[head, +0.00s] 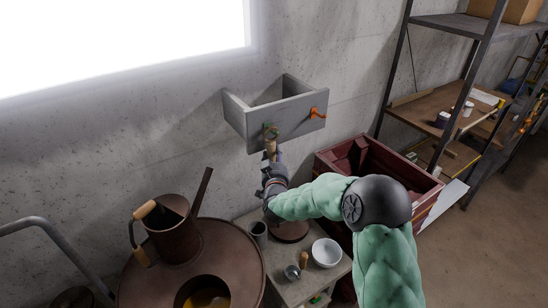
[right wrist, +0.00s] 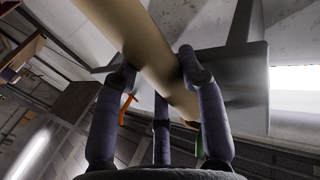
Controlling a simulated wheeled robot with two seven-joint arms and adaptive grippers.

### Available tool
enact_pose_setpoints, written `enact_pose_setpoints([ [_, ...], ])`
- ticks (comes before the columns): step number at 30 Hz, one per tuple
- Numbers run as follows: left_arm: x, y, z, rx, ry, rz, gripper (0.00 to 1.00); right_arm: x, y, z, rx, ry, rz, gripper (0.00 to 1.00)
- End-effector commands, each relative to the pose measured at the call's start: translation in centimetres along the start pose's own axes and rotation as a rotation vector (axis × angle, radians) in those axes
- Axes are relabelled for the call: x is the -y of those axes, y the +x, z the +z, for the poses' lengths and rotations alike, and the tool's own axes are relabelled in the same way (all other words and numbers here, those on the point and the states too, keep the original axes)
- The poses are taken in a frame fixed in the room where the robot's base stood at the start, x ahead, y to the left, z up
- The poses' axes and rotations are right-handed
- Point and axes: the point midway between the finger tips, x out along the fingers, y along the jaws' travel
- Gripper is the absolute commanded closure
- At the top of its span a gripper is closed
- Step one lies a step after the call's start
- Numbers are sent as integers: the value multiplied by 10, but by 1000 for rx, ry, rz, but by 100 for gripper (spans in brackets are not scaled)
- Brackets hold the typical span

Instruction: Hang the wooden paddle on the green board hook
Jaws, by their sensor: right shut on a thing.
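The wooden paddle (head: 271,149) is pale wood; only a short piece shows above my right gripper (head: 272,172) in the head view. My right gripper is shut on it, and in the right wrist view the paddle (right wrist: 147,45) runs between the dark fingers (right wrist: 158,85). The green hook (head: 270,130) is on the front of the grey board (head: 293,119), just above or beside the paddle's upper end. I cannot tell whether they touch. A bit of green (right wrist: 199,146) shows behind a finger in the right wrist view. My left gripper is not in view.
An orange hook (head: 317,113) is to the right on the same board. A red crate (head: 427,205) stands at right, a rusty watering can (head: 170,228) at left.

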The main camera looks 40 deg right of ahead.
Motion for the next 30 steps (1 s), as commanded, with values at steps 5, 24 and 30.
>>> enact_pose_setpoints([
  [5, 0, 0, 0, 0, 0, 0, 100, -1, 0, -3, -4, 1, 1, 97],
  [24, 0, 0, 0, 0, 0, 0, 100, -1, 0, -2, -2, 1, 1, 32],
  [30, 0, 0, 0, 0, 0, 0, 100, 0, -16, -3, -4, 1, 1, 32],
])
